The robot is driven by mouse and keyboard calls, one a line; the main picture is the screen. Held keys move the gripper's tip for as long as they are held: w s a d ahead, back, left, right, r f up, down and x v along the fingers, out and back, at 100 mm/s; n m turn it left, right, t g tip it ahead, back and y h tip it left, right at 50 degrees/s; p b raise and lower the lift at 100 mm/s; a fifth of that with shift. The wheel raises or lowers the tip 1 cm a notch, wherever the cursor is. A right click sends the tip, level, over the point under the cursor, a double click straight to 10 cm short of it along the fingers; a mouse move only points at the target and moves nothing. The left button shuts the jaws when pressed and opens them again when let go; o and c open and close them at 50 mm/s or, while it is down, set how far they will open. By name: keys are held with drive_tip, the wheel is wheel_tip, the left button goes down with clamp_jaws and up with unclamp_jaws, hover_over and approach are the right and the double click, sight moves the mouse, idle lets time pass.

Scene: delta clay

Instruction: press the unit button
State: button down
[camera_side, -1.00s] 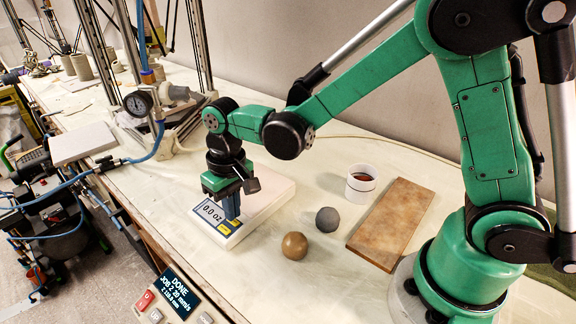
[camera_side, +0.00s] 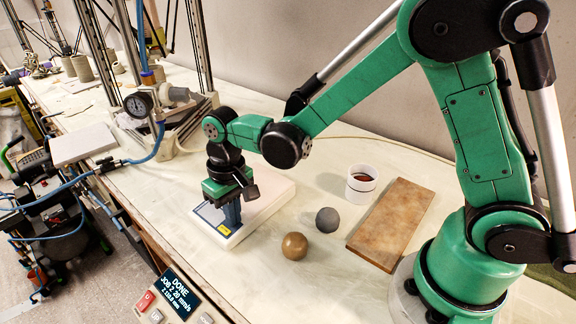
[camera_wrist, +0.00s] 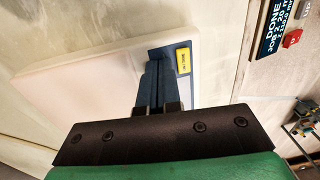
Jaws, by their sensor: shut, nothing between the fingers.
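A white scale (camera_side: 262,212) with a dark blue front panel (camera_side: 207,214) lies on the bench. A yellow button (camera_side: 224,230) shows at the panel's near end; in the wrist view this button (camera_wrist: 184,61) has lettering too small to read surely. My gripper (camera_side: 231,222) is shut and empty, pointing down over the panel beside this yellow button. In the wrist view my gripper (camera_wrist: 154,68) covers much of the panel. The display digits and any other button are hidden behind the fingers. I cannot tell whether the fingertips touch the panel.
A brown ball (camera_side: 294,246), a grey ball (camera_side: 327,220), a white cup (camera_side: 361,184) and a brown board (camera_side: 392,222) stand right of the scale. A control box (camera_side: 176,297) reading DONE is at the front edge. A gauge and hose (camera_side: 140,103) stand behind left.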

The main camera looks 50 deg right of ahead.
wheel_tip(320, 180, up, 8)
drive_tip(key=shift+d, duration=0.2)
idle(0.4)
idle(0.5)
drive_tip(key=s+d+r+t, duration=0.3)
drive_tip(key=s+d+t, duration=0.4)
drive_tip(key=d, duration=0.1)
drive_tip(key=shift+s+d+h, duration=0.25)
drive_tip(key=shift+d+h, duration=0.05)
idle(1.3)
